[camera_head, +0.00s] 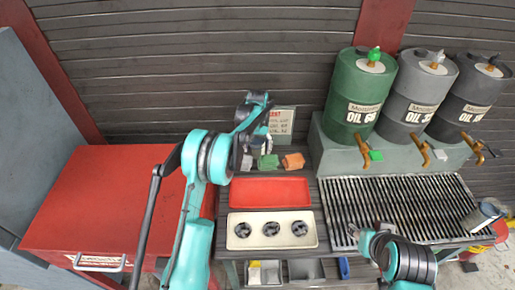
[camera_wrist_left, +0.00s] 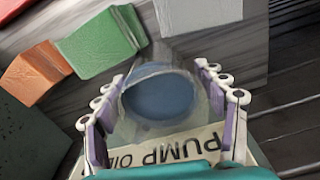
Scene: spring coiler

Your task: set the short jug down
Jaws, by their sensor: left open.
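My left gripper (camera_head: 257,138) is at the back of the bench, by the small coloured blocks and the sign. In the left wrist view its two fingers (camera_wrist_left: 164,105) are spread and open. Between them is a clear round vessel with a blue disc-like inside (camera_wrist_left: 160,92), seen from above, which looks like the short jug. I cannot tell whether the fingers touch its sides. In the head view my left arm and gripper mostly hide it. My right arm shows at the lower right, and its finger state is unclear.
Green (camera_head: 268,161) and orange (camera_head: 293,161) blocks lie close by the left gripper, with a sign (camera_head: 281,121) behind. A red tray (camera_head: 270,191) and a cream tray (camera_head: 240,232) lie in front. Oil drums (camera_head: 352,88) stand behind the grate (camera_head: 400,195); a grey can (camera_head: 482,215) is at right.

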